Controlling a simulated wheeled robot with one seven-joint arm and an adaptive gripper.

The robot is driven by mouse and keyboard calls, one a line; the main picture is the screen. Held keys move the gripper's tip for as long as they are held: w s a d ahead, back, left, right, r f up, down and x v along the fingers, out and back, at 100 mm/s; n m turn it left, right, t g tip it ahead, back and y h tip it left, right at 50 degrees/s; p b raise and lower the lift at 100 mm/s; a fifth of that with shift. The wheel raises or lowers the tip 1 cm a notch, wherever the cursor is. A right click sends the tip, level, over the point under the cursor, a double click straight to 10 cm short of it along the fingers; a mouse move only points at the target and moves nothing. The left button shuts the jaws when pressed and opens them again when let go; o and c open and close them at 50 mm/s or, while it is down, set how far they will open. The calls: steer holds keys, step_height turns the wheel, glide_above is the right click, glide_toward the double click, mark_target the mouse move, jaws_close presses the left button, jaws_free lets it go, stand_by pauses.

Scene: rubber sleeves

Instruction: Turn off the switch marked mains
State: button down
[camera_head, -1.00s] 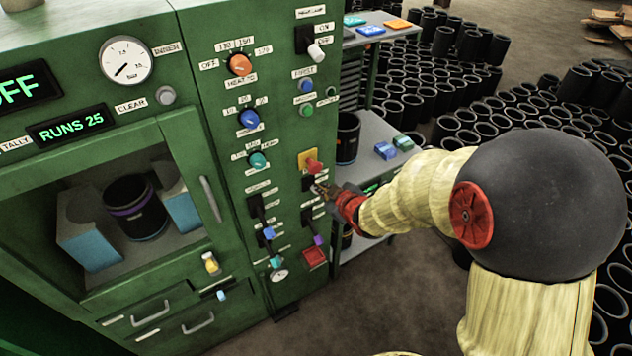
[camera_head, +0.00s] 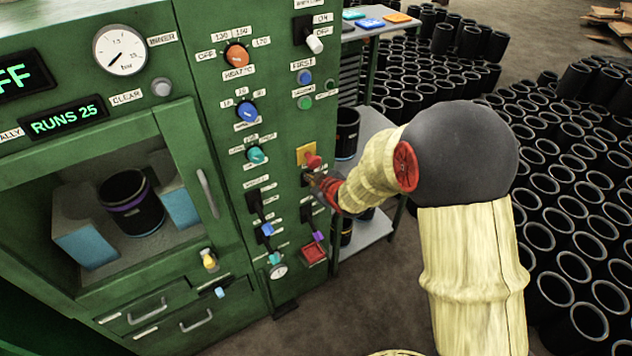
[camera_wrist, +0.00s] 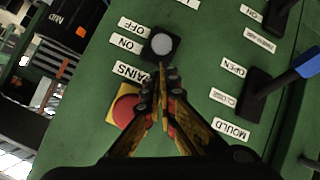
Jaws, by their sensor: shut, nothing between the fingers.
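The mains switch (camera_wrist: 163,44) shows in the wrist view as a white round knob on a black plate. Its labels read ON and OFF, and a partly covered label (camera_wrist: 131,72) reads "AINS". I see the knob end-on, so I cannot tell its position. My gripper (camera_wrist: 165,68) is shut and empty, its tips at the edge of the switch's plate, just short of the knob in the picture. I cannot tell whether they touch. In the head view my gripper (camera_head: 316,181) is at the green panel, just below the red button, and largely hides the switch.
A red button on a yellow plate (camera_wrist: 125,105) is close beside my fingers. A black switch with a blue lever (camera_wrist: 290,75), labelled OPEN and MOULD, is to the right. In the head view, a shelf (camera_head: 372,235) and many black sleeves (camera_head: 540,235) stand right of the panel.

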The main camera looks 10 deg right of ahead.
steer(key=shift+w+f, duration=0.15)
steer(key=shift+w, duration=0.1)
steer(key=shift+f+b, duration=0.15)
steer(key=shift+b, duration=0.25)
steer(key=shift+s+t+b, duration=0.15)
steer(key=shift+t+b, duration=0.15)
steer(key=shift+b, duration=0.35)
steer(key=shift+s+d+f+t+b, duration=0.15)
steer(key=shift+s+f+t+b, duration=0.4)
steer(key=shift+b, duration=1.4)
steer(key=b, duration=0.2)
steer(key=f+b, duration=0.1)
steer(key=b, duration=0.1)
steer(key=s+f+t+b, duration=0.1)
steer(key=shift+s+d+f+y+b, duration=0.1)
steer(key=shift+d+f+y+b, duration=0.05)
steer(key=shift+d+y+b, duration=0.2)
steer(key=shift+a, duration=0.1)
steer(key=shift+r+p, duration=0.4)
steer(key=shift+r, duration=0.4)
